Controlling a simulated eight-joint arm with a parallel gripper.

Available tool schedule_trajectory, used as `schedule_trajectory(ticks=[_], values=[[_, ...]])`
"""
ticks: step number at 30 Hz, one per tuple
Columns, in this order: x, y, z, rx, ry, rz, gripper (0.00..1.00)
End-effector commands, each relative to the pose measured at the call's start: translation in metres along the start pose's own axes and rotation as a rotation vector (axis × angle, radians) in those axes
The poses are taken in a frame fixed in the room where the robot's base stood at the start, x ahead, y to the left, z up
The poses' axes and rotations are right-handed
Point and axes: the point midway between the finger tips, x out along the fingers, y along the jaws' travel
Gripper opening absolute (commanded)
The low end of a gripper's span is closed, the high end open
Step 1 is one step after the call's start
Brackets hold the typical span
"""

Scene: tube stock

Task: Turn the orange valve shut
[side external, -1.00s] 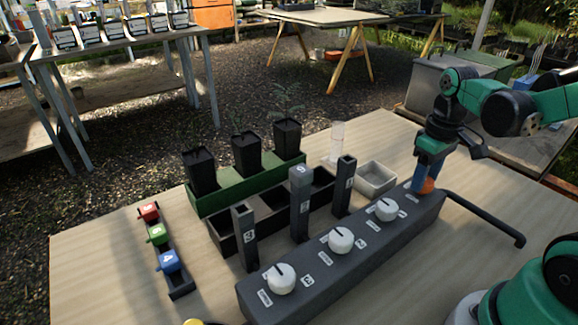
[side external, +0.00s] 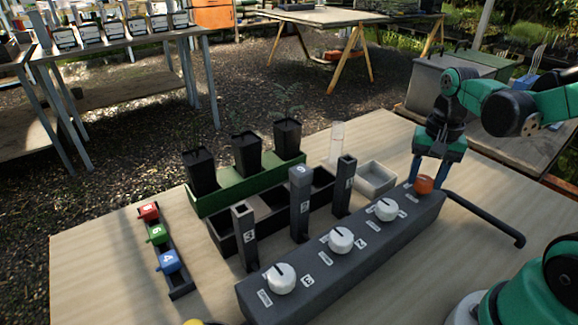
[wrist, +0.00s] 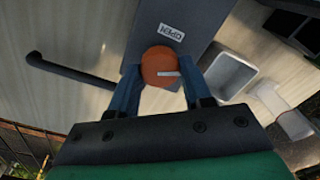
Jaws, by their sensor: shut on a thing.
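The orange valve (side external: 424,184) is a round knob at the far right end of the dark grey control block (side external: 330,262). In the wrist view the valve (wrist: 160,66) shows a pale pointer line pointing right, and a white label (wrist: 171,32) reading "OPEN" lies above it. My gripper (side external: 428,180) points down over the valve, with a blue finger on each side of it. In the wrist view my gripper (wrist: 160,82) is shut on the knob, its fingertips at the knob's lower left and right.
Several white dials, one here (side external: 386,209), sit along the block. A black pipe (side external: 488,219) runs right from the valve end. A pale open box (side external: 375,180) and clear cylinder (side external: 336,143) stand behind. Dark upright tubes (side external: 300,204) and potted plants stand to the left.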

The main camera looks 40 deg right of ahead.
Motion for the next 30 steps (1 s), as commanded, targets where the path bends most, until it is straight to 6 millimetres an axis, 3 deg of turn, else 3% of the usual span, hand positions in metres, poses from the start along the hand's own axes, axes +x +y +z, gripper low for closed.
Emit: schedule_trajectory(ticks=[15,30], values=[[0.0003,0.0005,0.0011,0.344,-0.003,0.001,0.00],[0.0004,0.0004,0.0012,0.414,-0.004,0.001,0.00]])
